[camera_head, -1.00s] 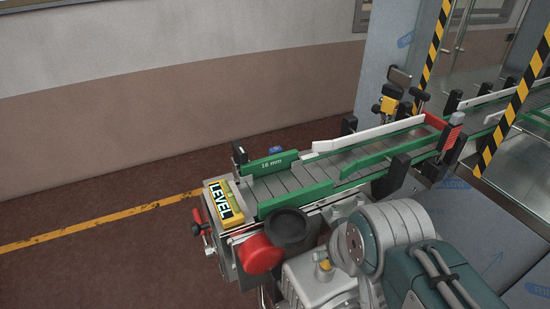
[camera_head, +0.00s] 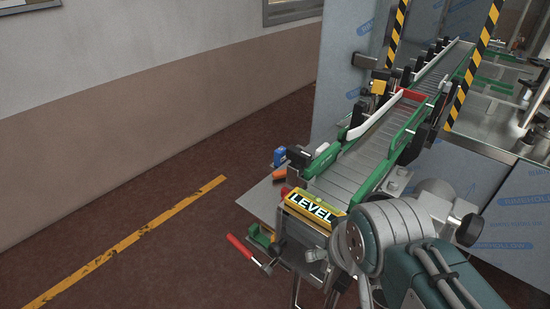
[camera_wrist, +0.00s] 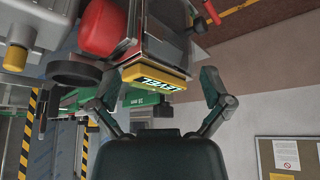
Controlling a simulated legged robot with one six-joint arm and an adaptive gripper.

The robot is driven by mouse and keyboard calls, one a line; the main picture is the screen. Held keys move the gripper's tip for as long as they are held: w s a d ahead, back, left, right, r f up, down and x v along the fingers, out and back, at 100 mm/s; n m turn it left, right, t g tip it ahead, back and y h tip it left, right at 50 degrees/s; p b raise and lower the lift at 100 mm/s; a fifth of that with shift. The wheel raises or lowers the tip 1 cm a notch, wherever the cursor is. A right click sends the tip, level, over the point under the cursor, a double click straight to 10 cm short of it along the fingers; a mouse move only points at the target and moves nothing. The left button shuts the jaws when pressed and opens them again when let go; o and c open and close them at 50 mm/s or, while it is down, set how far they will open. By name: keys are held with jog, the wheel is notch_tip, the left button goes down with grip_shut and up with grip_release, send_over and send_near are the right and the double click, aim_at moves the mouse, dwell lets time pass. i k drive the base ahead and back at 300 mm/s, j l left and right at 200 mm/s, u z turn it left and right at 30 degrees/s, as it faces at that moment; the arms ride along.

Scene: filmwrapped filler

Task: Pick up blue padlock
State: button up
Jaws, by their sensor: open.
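A small blue object (camera_head: 279,157), probably the blue padlock, sits on a flat grey side plate (camera_head: 262,198) left of the conveyor in the head view. It is too small there to make out a shackle. I cannot pick it out in the wrist view. My gripper (camera_wrist: 157,78) shows in the wrist view with its two fingers spread wide and nothing held between them. The yellow LEVEL block appears beyond the fingers.
The conveyor (camera_head: 352,174) with green and white guide rails runs away to the upper right. The yellow LEVEL block (camera_head: 314,208) is at its near end. An orange item (camera_head: 280,175) lies by the blue object. A red-handled lever (camera_head: 243,249) sticks out left. Floor at left is clear.

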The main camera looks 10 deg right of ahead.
aim_at(280, 154)
jog(key=j, duration=0.35)
jog(key=u, duration=2.3)
jog(key=z, duration=2.65)
jog(key=i+j+z, duration=0.1)
jog(key=z, duration=0.25)
jog(key=i+j+z, duration=0.1)
jog(key=j+z, duration=0.6)
